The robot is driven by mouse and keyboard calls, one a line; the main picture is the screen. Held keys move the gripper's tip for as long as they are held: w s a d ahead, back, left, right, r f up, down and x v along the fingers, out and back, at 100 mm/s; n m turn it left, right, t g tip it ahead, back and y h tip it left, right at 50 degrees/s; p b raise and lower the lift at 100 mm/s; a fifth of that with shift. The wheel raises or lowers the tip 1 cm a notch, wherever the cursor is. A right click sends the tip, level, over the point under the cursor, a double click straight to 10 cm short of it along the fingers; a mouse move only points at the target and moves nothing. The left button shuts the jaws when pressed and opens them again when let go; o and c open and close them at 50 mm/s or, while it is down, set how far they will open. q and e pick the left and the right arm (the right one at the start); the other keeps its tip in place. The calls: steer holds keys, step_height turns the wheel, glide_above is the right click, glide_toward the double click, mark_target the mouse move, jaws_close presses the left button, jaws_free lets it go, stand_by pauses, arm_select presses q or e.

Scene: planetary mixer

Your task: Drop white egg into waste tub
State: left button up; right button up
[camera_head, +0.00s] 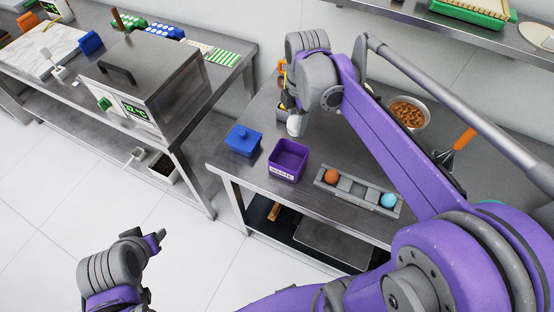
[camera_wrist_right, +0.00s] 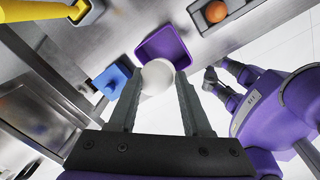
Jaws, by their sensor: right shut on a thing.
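The white egg (camera_head: 293,125) is held at the tips of my right gripper (camera_head: 291,113), above the table and just behind the waste tub in the head view. In the right wrist view the egg (camera_wrist_right: 157,77) sits between the two fingertips (camera_wrist_right: 157,84) and overlaps the tub's near edge. The waste tub (camera_head: 288,160) is purple, open and labelled, and its visible inside looks empty; it also shows in the right wrist view (camera_wrist_right: 165,44). My left gripper (camera_head: 156,242) is low at the left, away from the table; its jaw opening is unclear.
A blue lidded box (camera_head: 243,140) stands left of the tub. A grey egg holder (camera_head: 345,185) to its right carries a brown egg (camera_head: 331,176) and a light-blue egg (camera_head: 388,200). A metal bowl (camera_head: 424,112) of brown pieces stands farther back.

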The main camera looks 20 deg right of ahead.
steer(key=shift+s+d+f, duration=0.15)
steer(key=shift+f, duration=0.5)
steer(key=shift+s+f+b, duration=0.1)
steer(key=shift+f+b, duration=1.35)
steer(key=shift+f, duration=0.95)
arm_select(q)
steer(key=f, duration=0.1)
steer(key=s+f, duration=0.1)
steer(key=f, duration=0.1)
steer(key=s+f, duration=0.1)
steer(key=shift+s+d+f, duration=0.15)
steer(key=shift+s+d, duration=0.1)
arm_select(e)
steer(key=shift+d, duration=0.1)
steer(key=o, duration=0.9)
steer(key=shift+r, duration=0.1)
steer(key=r, duration=1)
steer(key=shift+s+r+p, duration=0.25)
steer(key=shift+r+p, duration=0.1)
steer(key=shift+r, duration=0.05)
arm_select(q)
steer(key=shift+w+r, duration=0.25)
steer(key=shift+r, duration=0.2)
